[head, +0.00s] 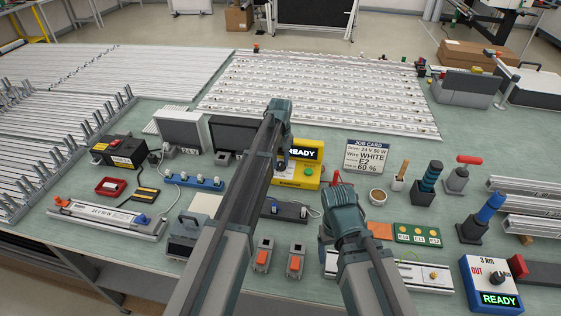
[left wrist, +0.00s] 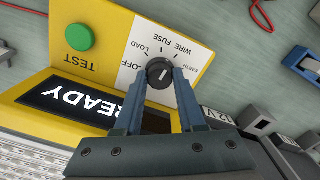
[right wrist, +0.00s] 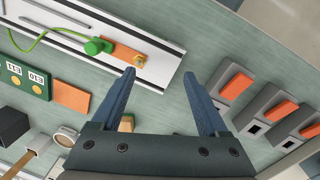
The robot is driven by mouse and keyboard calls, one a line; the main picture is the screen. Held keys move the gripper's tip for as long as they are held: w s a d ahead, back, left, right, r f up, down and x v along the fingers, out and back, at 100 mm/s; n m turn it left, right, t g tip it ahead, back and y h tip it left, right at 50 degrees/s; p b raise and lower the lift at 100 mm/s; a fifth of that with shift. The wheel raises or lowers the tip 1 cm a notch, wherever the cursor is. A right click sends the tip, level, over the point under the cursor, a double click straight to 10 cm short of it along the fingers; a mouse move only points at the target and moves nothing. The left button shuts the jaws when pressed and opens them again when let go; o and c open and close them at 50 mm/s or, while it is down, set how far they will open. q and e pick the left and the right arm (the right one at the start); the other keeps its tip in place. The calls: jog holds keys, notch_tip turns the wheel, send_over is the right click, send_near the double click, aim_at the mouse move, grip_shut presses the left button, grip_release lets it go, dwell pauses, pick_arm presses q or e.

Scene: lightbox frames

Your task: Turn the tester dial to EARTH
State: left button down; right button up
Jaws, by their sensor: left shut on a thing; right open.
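The tester (head: 308,172) is a yellow box at the middle of the bench, partly behind my left arm. Its display (left wrist: 92,105) reads READY, and a green TEST button (left wrist: 80,37) sits beside it. The black dial (left wrist: 160,70) is on a white panel (left wrist: 135,65) lettered LOAD, FUSE, WIRE and EARTH. My left gripper (left wrist: 161,80) is shut on the dial, one finger on each side. The dial has a pale mark; I cannot tell which label it points at. My right gripper (right wrist: 160,76) is open and empty above the bench.
A job card (head: 367,157) stands right of the tester. A blue box marked 3 km (head: 490,283), also showing READY, is at the right front. Orange-topped switches (right wrist: 230,87) and a rail with a green plug (right wrist: 95,46) lie below my right gripper.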

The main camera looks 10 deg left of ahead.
aim_at(280, 163)
pick_arm(q)
jog(key=m, duration=0.5)
jog(key=shift+m, duration=0.3)
jog(key=m, duration=0.4)
jog(key=shift+m, duration=0.7)
jog(key=c, duration=0.5)
grip_release()
jog(key=shift+r, duration=0.15)
pick_arm(e)
jog(key=shift+r, duration=0.15)
pick_arm(q)
notch_tip(280, 163, up, 14)
jog(key=p, duration=1.4)
jog(key=shift+f, duration=0.2)
pick_arm(e)
notch_tip(280, 163, up, 14)
jog(key=shift+f, duration=0.2)
